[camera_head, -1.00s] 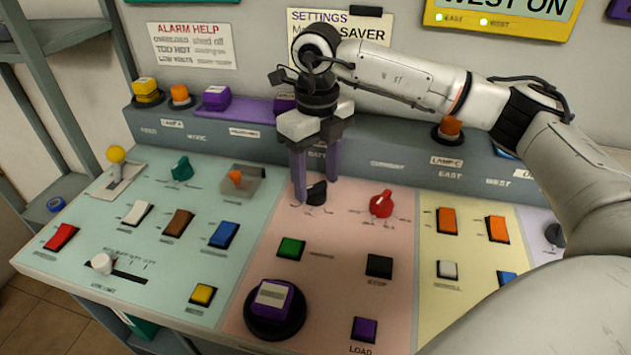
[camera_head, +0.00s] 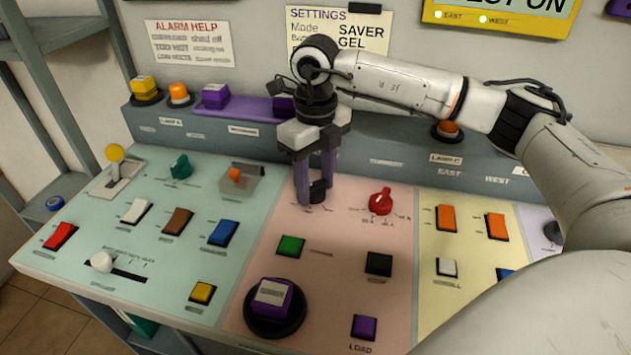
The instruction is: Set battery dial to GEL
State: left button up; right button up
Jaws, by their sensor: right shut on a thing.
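The battery dial (camera_head: 318,191) is a small black knob at the top of the pink panel section. My right gripper (camera_head: 316,194) points down over it, its two purple fingers shut on the knob from either side. The fingers and the gripper body hide much of the dial and its marks, so I cannot tell its setting. The settings sign (camera_head: 338,32) on the wall shows "Mode SAVER" and a second line ending in "GEL"; its lower part is partly behind my right arm. My left gripper does not show.
A red dial (camera_head: 380,201) stands just right of the battery dial. A grey ledge (camera_head: 380,150) with lamps runs behind. My right arm covers the panel's right side.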

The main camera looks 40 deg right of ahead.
jog(key=n+b, duration=0.1)
jog(key=n, duration=0.3)
jog(key=shift+w+n, duration=0.1)
jog(key=shift+n, duration=0.3)
jog(key=shift+d+n, duration=0.1)
jog(key=shift+n, duration=0.9)
jog(key=shift+r+n+b, duration=0.1)
jog(key=shift+n+b, duration=0.25)
jog(key=shift+n, duration=0.45)
jog(key=o, duration=0.9)
jog(key=shift+c, duration=0.2)
